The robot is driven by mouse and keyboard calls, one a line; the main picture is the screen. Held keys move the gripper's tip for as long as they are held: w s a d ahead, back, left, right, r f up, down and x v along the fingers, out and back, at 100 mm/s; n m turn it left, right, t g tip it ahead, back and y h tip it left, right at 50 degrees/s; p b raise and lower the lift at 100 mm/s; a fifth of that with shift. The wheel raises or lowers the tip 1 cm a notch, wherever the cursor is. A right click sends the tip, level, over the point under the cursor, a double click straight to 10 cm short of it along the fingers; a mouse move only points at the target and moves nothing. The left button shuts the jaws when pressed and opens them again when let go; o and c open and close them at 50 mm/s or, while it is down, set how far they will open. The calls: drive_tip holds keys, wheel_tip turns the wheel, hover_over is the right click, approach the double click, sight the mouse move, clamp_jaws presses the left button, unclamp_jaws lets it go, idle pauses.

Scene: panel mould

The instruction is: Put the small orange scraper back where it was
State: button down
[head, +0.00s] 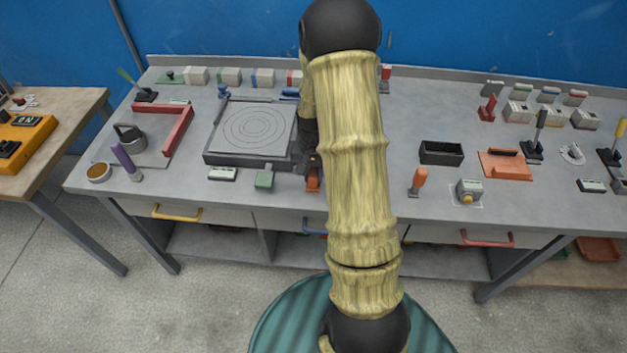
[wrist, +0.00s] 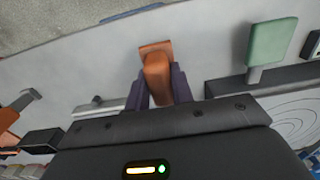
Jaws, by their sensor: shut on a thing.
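The small orange scraper (wrist: 157,70) is between the two dark fingers of my gripper (wrist: 160,92) in the wrist view, its handle between them and its flat end pointing away from the palm. In the head view the scraper (head: 313,182) shows just below my gripper (head: 312,164), near the front edge of the bench, right of a green scraper (head: 264,180). My arm covers much of the bench beyond it. I cannot tell whether the scraper touches the bench top.
A square plate with rings (head: 252,128) lies behind the green scraper. Another orange-handled tool (head: 418,180), a black tray (head: 441,153) and an orange plate (head: 506,164) lie to the right. A purple-handled tool (head: 125,160) stands at the left.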

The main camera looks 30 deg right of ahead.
sight(313, 181)
drive_tip(key=shift+f, duration=1.55)
drive_tip(key=shift+f, duration=0.15)
drive_tip(key=c, duration=1.2)
unclamp_jaws()
wheel_tip(313, 181, up, 12)
drive_tip(key=shift+r+b, duration=0.15)
drive_tip(key=shift+b, duration=0.45)
